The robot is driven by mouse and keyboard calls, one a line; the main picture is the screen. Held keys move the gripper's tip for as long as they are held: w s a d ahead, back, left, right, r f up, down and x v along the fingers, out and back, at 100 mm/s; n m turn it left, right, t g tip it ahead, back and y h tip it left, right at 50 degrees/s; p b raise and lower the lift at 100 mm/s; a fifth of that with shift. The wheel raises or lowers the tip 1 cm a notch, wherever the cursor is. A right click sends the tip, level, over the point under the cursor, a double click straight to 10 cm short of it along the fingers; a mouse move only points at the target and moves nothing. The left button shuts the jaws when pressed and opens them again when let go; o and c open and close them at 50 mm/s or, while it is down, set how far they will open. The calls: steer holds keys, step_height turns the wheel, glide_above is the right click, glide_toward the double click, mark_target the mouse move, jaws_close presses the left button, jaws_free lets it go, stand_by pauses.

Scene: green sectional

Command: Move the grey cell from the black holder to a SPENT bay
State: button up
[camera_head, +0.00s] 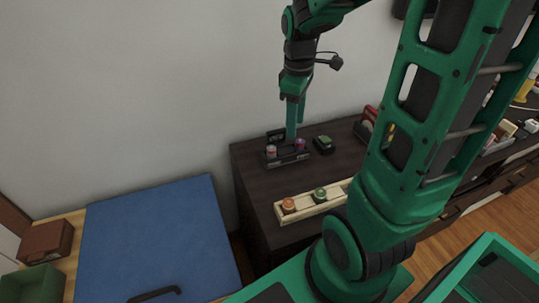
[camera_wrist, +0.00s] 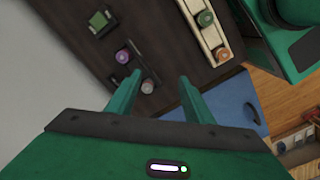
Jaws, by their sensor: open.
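The black holder (camera_head: 287,159) stands on the dark cabinet top and also shows in the wrist view (camera_wrist: 134,66). A greyish cell with a pinkish top (camera_head: 271,152) stands at its left end; it shows in the wrist view (camera_wrist: 147,86) near the left fingertip. A purple cell (camera_head: 300,144) stands at the other end. My gripper (camera_wrist: 160,76) is open and empty, above the holder area, its fingers apart. A cream tray (camera_wrist: 211,34) holds an orange-topped cell (camera_head: 288,205) and a green-topped cell (camera_head: 320,194). No SPENT lettering is readable.
A black block with a green top (camera_head: 323,143) stands right of the holder. A blue panel (camera_head: 155,245) lies at the lower left, with a green bin (camera_head: 33,284) beside it. My arm covers the tray's right end. Bare cabinet top separates holder and tray.

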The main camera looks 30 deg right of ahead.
steer(key=w+a+f+n, duration=0.35)
steer(key=w+n, duration=0.25)
steer(key=w, duration=0.2)
glide_above(271, 148)
step_height(271, 148, down, 6)
steer(key=shift+w+a+r, duration=0.1)
steer(key=shift+a+r, duration=0.05)
steer(key=shift+d+f, duration=0.2)
steer(key=shift+f, duration=2.45)
steer(key=shift+c, duration=0.6)
jaws_close()
